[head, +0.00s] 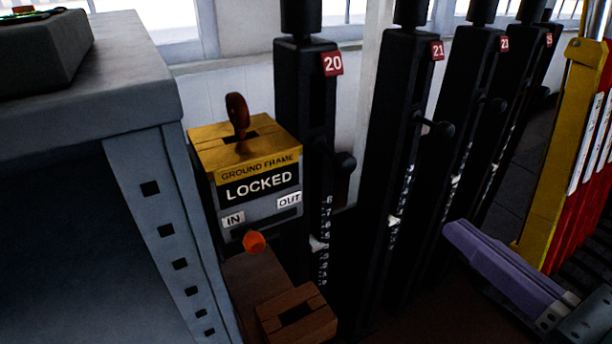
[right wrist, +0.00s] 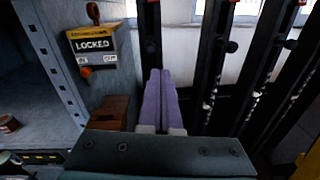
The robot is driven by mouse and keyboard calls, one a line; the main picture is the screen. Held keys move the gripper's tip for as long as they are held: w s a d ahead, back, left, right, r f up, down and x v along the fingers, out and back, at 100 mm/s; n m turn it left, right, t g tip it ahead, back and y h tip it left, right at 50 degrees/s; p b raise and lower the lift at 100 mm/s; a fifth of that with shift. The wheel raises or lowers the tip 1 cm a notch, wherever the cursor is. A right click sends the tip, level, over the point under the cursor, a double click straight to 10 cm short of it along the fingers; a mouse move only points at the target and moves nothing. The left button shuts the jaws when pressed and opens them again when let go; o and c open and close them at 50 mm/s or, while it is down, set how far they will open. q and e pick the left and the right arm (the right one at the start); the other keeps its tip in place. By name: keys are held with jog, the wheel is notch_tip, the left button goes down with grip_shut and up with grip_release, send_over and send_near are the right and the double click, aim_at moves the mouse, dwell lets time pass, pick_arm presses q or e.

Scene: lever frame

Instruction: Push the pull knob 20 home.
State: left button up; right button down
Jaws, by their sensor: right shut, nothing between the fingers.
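The pull knob 20 (head: 345,163) is a small dark ball at the right side of the black lever post (head: 305,120) with the red number 20 plate. A dark knob on the nearest post, likely the same one, shows in the right wrist view (right wrist: 151,47), just above the fingertips. How far it stands out is hard to tell. My right gripper (head: 450,232), with purple fingers, is shut and empty, to the right of and below the knob in the head view. Its fingertips (right wrist: 160,72) point toward that post, apart from the knob. My left gripper is not in view.
A yellow-topped box marked LOCKED (head: 258,185), with an orange knob (head: 254,242), stands left of post 20. A grey cabinet (head: 150,180) is at the left. Post 21 (head: 395,130) and others stand at the right, before a yellow frame (head: 560,150).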

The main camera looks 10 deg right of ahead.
jog(key=f+n, duration=0.2)
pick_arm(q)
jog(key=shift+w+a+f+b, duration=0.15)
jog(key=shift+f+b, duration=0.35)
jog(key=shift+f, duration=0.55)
pick_arm(e)
jog(key=y, duration=0.1)
send_near(349, 168)
jog(key=x, duration=0.6)
jog(key=shift+w+a, duration=0.15)
jog(key=shift+w, duration=0.25)
